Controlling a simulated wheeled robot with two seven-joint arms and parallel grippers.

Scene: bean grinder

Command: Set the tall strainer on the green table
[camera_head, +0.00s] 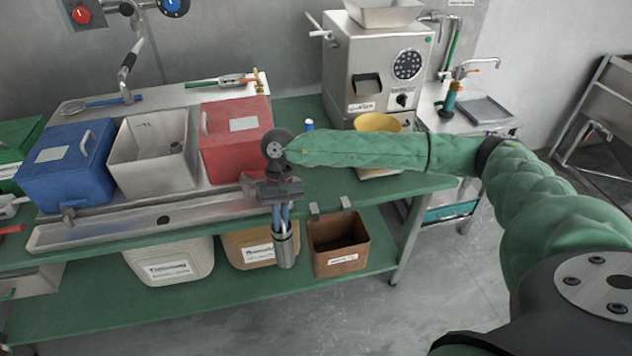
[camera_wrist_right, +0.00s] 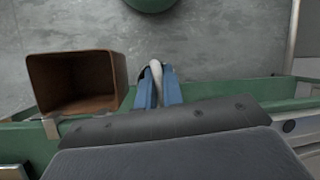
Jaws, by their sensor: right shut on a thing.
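The tall strainer (camera_head: 285,247) is a narrow metal cylinder. It hangs upright below my right gripper (camera_head: 283,207), whose blue fingers are shut on its upper end. It is in front of the green table's (camera_head: 335,185) front edge, with its lower part beside the lower shelf level. In the right wrist view the blue fingers (camera_wrist_right: 158,88) close around a pale curved handle (camera_wrist_right: 157,75); most of the strainer is hidden there. My left gripper is in neither view.
A brown bin (camera_head: 338,245) hangs at the table's front, just right of the strainer. Blue (camera_head: 65,165), grey (camera_head: 152,155) and red (camera_head: 235,140) bins stand on the left. The grinder (camera_head: 378,70) and a yellow bowl (camera_head: 378,122) are behind my arm. Some green tabletop right of the red bin is bare.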

